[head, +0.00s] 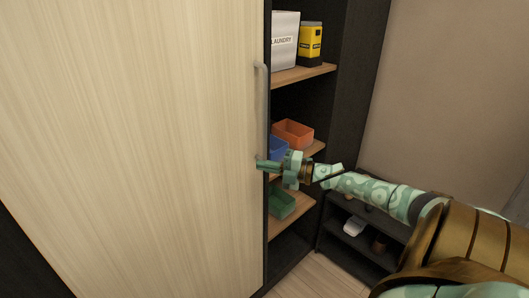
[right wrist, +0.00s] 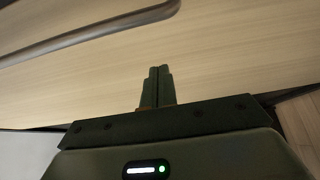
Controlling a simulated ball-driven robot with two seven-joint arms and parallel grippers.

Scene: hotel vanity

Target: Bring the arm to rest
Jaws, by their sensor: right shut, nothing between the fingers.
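My right arm (head: 390,198) reaches in from the right in the head view. Its gripper (head: 262,165) is at the edge of the light wooden sliding door (head: 150,140), near the lower end of the door's long grey handle (head: 264,110). In the right wrist view the two fingers (right wrist: 160,74) are together and empty, in front of the wooden door surface (right wrist: 230,60). The handle (right wrist: 90,32) runs across the upper left there, apart from the fingertips. I cannot tell whether the fingers touch the door. My left gripper is not in view.
Open shelves beside the door hold a laundry box (head: 285,45), a yellow container (head: 311,42), an orange bin (head: 294,133), a blue bin (head: 278,149) and a green bin (head: 282,203). A low dark rack (head: 330,228) stands beneath my right arm. Bare wall (head: 440,90) fills the right.

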